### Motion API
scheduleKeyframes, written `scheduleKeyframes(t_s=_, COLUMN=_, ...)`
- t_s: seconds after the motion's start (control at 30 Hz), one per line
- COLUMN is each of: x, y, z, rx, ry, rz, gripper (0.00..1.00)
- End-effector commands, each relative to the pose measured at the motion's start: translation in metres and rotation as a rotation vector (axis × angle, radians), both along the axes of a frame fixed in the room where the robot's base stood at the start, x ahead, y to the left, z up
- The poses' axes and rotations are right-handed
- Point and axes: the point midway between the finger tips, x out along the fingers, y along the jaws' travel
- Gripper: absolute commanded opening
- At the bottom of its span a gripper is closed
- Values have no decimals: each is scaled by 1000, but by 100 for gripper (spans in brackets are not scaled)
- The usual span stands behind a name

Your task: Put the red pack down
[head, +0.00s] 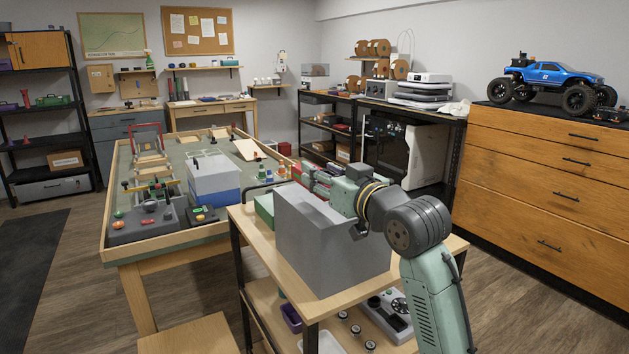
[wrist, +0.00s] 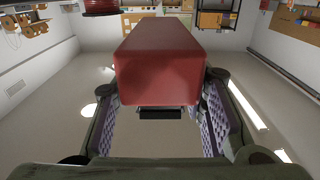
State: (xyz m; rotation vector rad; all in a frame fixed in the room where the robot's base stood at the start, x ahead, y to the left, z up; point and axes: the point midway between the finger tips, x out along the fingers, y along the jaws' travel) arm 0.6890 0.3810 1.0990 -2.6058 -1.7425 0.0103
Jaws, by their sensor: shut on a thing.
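The red pack (wrist: 158,68) fills the upper middle of the wrist view, a plain box-shaped block with its near end toward the camera. My gripper (wrist: 160,100) is shut on it, with a purple ribbed pad along each side. In the head view my gripper (head: 313,177) reaches left behind the grey box, pointing toward the large workbench. The pack is small and hard to make out there, among other coloured items. I cannot tell whether its underside touches anything.
A tall grey box (head: 325,240) stands on the wooden cart (head: 262,268) just in front of my gripper, beside a green box (head: 264,207). The large workbench (head: 118,255) beyond carries a white-and-blue box (head: 214,180), a control panel (head: 150,226) and small bottles. Wooden drawers (head: 540,185) stand right.

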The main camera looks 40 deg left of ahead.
Motion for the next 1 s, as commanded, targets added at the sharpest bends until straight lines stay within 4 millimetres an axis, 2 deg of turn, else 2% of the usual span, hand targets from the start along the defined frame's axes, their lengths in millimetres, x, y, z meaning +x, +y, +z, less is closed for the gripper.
scheduleKeyframes(t_s=0.1, x=1, y=18, z=1, rx=1, ry=1, rz=1, gripper=0)
scheduleKeyframes(t_s=0.2, x=1, y=23, z=-1, rx=2, ry=-1, rz=-1, gripper=0)
scheduleKeyframes(t_s=0.5, x=1, y=24, z=-34, rx=2, ry=0, rz=-2, gripper=0)
scheduleKeyframes(t_s=0.9, x=1, y=24, z=-41, rx=1, ry=-2, rz=-1, gripper=0)
scheduleKeyframes(t_s=0.93, x=1, y=24, z=-41, rx=0, ry=0, rz=-1, gripper=41)
scheduleKeyframes(t_s=1.0, x=1, y=24, z=-40, rx=0, ry=0, rz=-1, gripper=45)
